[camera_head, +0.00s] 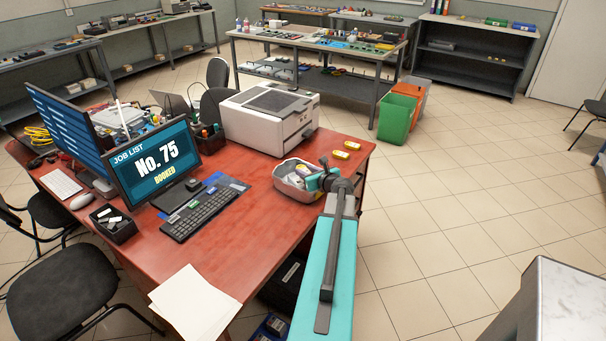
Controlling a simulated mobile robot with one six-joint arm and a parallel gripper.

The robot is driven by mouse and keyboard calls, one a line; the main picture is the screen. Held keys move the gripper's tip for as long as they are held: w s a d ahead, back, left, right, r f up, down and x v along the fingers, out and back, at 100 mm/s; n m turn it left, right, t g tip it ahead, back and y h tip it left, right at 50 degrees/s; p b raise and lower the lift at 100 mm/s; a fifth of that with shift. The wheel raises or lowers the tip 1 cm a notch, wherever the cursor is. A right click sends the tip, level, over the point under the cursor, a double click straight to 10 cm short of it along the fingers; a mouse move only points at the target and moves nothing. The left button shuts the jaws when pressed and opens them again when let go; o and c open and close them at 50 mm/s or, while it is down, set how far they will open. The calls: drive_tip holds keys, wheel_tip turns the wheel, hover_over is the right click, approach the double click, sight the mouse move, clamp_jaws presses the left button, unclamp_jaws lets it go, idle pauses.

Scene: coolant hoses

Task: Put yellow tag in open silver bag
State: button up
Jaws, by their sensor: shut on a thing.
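My teal and dark arm reaches from the bottom to the tub's right side. My gripper (312,181) is at the tub's right rim, small and partly hidden by my wrist. It is shut on an item too small to identify.
The white printer (268,115) stands behind the tub. A keyboard (199,211) and monitor (154,161) reading "No. 75 BOOKED" are left. Paper sheets (194,302) lie at the front edge. Green (397,122) and orange bins stand on open floor beyond. A grey block (560,305) fills the lower right.

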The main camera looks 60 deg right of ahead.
sight(303, 169)
drive_tip(key=shift+w+d+f, duration=0.1)
drive_tip(key=shift+w+d, duration=0.25)
drive_tip(key=shift+w, duration=0.3)
drive_tip(key=shift+w+d+p, duration=0.3)
drive_tip(key=shift+w+d, duration=0.05)
drive_tip(key=shift+w, duration=0.15)
drive_tip(key=shift+w+f, duration=0.1)
drive_tip(key=shift+f, duration=0.2)
drive_tip(key=shift+f+p, duration=0.45)
drive_tip(key=shift+f, duration=1.1)
drive_tip(key=shift+f, duration=0.15)
drive_tip(key=o, duration=1.1)
